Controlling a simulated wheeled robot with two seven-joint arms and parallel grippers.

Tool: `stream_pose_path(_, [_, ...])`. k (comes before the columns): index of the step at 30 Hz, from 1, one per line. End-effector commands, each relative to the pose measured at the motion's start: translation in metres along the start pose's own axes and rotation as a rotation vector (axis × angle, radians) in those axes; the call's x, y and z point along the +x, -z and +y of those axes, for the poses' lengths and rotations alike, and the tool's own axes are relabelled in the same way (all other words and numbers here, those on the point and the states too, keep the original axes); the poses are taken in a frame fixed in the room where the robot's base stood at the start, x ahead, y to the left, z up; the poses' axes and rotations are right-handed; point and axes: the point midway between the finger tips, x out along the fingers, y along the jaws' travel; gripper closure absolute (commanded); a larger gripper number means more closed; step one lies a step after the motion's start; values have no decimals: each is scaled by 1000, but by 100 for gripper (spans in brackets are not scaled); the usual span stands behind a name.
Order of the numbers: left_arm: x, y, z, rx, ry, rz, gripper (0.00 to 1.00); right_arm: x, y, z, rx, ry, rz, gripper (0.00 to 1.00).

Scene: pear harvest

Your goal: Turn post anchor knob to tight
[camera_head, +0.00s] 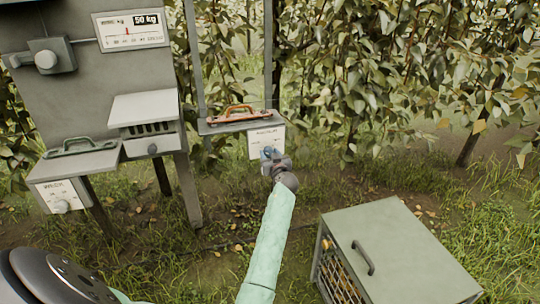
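The post anchor panel (255,145) is a small white plate on the front of a shelf between two grey posts. My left arm, in a pale green sleeve, reaches up from the bottom to the panel. The gripper's fingers are at the knob, and part of the knob is hidden behind them. The knob's pointer and the panel's markings are too small to read. I cannot tell whether the fingers are closed on the knob. My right gripper is not in view.
A grey cabinet with a 50 kg scale (131,30) stands at the left. An orange handle (235,113) lies on the shelf. A lidded crate (400,250) stands at the lower right.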

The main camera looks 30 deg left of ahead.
Motion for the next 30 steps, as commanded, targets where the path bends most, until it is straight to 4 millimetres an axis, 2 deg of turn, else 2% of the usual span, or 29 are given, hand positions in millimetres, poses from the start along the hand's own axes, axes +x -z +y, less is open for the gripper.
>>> stream_pose_path(1, [0, 0, 0, 0, 0, 0, 66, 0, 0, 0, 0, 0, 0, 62])
stream_pose_path(4, [0, 0, 0, 0, 0, 0, 85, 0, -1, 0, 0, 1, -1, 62])
stream_pose_path(17, [0, -1, 0, 83, 0, 0, 85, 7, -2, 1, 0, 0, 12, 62])
stream_pose_path(24, [0, -1, 0, 261, 1, 0, 85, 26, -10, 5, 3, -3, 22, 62])
stream_pose_path(30, [0, 0, 0, 450, 0, 0, 85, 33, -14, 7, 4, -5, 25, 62])
